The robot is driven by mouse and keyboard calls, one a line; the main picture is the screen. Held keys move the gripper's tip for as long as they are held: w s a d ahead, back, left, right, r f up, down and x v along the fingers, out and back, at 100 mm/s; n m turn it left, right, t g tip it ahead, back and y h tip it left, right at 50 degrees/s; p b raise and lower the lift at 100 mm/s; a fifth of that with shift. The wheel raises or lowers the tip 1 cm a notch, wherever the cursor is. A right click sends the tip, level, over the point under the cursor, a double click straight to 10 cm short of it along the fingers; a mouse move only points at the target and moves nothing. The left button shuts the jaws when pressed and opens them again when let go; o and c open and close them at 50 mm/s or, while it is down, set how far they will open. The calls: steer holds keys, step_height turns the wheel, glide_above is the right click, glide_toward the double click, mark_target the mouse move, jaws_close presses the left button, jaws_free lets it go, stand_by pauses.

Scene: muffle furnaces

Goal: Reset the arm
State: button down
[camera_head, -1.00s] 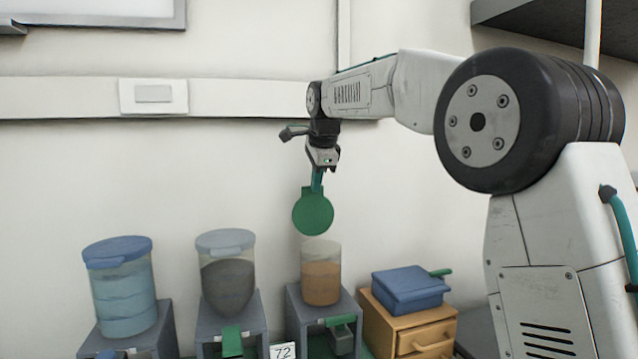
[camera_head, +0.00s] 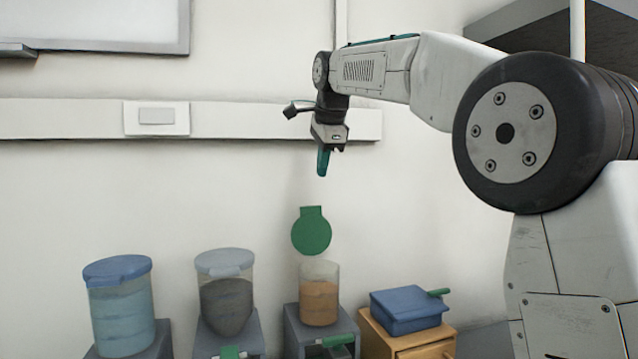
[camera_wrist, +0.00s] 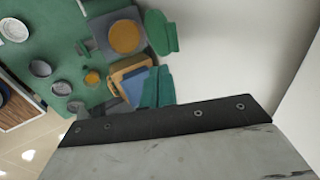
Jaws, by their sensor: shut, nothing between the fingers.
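My gripper (camera_head: 322,170) hangs from the raised arm in the head view, with its teal fingers pointing down and closed together. Nothing shows between them. Its fingers also show in the wrist view (camera_wrist: 157,87). Below the fingertips, with a clear gap, is a green round lid (camera_head: 311,233) with a tab at its top. The lid stands upright just above the rim of a clear container with orange contents (camera_head: 318,303). Its attachment is hard to see.
A container with dark contents (camera_head: 226,302) and a blue-lidded container (camera_head: 120,310) stand to the left on grey stands. A blue box (camera_head: 408,310) sits on a wooden drawer unit (camera_head: 428,350) to the right. The wall behind carries a rail (camera_head: 60,118). Open air surrounds my gripper.

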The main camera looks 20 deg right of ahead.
steer(key=s+f+n+g, duration=0.2)
steer(key=s+f+n, duration=0.7)
steer(key=f+n, duration=0.15)
steer(key=s+d+f+n, duration=0.1)
steer(key=s+f+n, duration=0.1)
steer(key=s+f, duration=0.4)
steer(key=s+f+n+g, duration=0.1)
steer(key=s+f+n, duration=0.2)
steer(key=s, duration=1.4)
steer(key=s+d+f+n, duration=0.1)
steer(key=s+f+n, duration=0.1)
steer(key=s+f, duration=0.8)
steer(key=shift+s+d+g, duration=0.3)
steer(key=shift+s+d, duration=0.05)
steer(key=shift+s, duration=0.45)
